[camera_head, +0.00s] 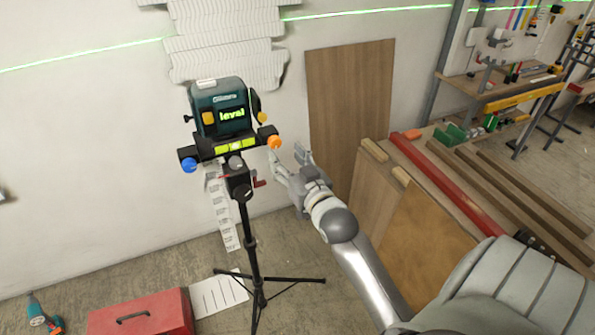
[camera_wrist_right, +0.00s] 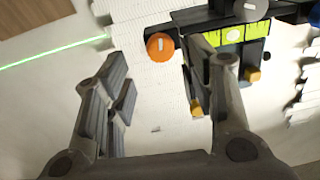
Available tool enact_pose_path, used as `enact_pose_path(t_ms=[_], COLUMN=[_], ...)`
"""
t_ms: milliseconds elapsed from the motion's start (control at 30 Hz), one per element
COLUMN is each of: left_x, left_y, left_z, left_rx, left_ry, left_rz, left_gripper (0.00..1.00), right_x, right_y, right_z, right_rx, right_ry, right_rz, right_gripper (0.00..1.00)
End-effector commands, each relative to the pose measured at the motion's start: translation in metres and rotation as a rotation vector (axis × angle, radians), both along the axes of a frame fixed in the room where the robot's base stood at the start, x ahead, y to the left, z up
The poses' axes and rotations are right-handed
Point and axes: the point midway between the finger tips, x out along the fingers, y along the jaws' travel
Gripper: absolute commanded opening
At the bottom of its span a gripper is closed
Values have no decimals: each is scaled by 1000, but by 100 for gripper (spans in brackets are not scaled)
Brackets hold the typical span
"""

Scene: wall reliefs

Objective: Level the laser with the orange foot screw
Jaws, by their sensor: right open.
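My right gripper (camera_head: 288,153) is open just right of the orange screw. In the right wrist view the screw (camera_wrist_right: 160,47) lies beyond the fingertips, between them and nearer the right-hand finger; nothing is gripped. The vial (camera_wrist_right: 234,34) shows a pale bubble near its middle. My left gripper is not visible.
A green laser line (camera_head: 82,56) crosses the wall and a white relief (camera_head: 225,45). A wooden board (camera_head: 349,100) leans on the wall at right. A red toolbox (camera_head: 142,314) and a drill (camera_head: 40,312) are on the floor. A workbench (camera_head: 490,85) stands far right.

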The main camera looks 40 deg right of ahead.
Motion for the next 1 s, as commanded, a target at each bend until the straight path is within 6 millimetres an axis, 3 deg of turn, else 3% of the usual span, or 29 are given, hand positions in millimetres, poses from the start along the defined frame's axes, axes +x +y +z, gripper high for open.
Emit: enact_pose_path(t_ms=[200,400,1000], left_x=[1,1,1], left_y=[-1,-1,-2], left_z=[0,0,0], left_rx=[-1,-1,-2], left_ry=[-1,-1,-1], left_rz=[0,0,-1], left_gripper=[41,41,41], right_x=[-39,-56,-59], right_y=[7,11,11], right_z=[-1,-1,0], right_rx=[1,1,1], right_ry=[2,0,-1], right_rz=[0,0,0], right_gripper=[51,51,51])
